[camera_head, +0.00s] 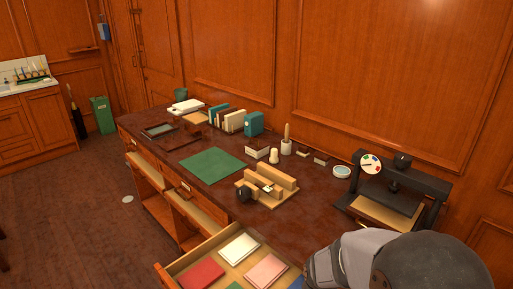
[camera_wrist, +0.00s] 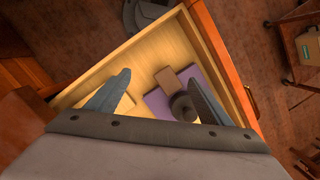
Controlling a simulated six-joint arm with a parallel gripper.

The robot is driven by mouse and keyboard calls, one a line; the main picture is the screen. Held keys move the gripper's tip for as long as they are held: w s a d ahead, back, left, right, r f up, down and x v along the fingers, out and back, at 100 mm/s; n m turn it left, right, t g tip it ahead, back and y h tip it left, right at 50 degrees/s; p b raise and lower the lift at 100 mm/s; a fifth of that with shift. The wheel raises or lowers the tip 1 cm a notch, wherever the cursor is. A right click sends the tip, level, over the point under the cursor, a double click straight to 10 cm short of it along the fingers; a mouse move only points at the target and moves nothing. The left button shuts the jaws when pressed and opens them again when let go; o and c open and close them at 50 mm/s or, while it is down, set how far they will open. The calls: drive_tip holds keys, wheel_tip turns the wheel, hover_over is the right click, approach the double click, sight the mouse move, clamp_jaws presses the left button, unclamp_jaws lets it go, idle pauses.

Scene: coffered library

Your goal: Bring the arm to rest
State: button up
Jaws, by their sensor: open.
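My gripper (camera_wrist: 158,80) shows in the wrist view with its two dark fingers spread apart and nothing between them. It is above an open wooden drawer (camera_wrist: 142,47). In the drawer are a flat purple piece (camera_wrist: 158,104), a brown block (camera_wrist: 167,80) and a dark round knob-like thing (camera_wrist: 183,105), partly hidden by the right finger. A pale flat piece (camera_wrist: 95,99) lies partly behind the left finger. In the head view my arm (camera_head: 350,262) fills the lower right corner; my fingers are out of sight there.
In the head view an open drawer (camera_head: 172,268) holds red, white and pink flat pieces. The desk (camera_head: 310,206) bears a green mat (camera_head: 212,165), a wooden jig (camera_head: 265,192), books (camera_head: 232,120) and a dark press (camera_head: 437,185). A cart (camera_wrist: 290,45) stands right in the wrist view.

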drive_tip(key=d+r+t+p, duration=0.2)
drive_tip(key=d+r, duration=0.1)
drive_tip(key=r, duration=0.5)
drive_tip(key=shift+s+m+p, duration=0.3)
drive_tip(key=shift+s+p, duration=0.1)
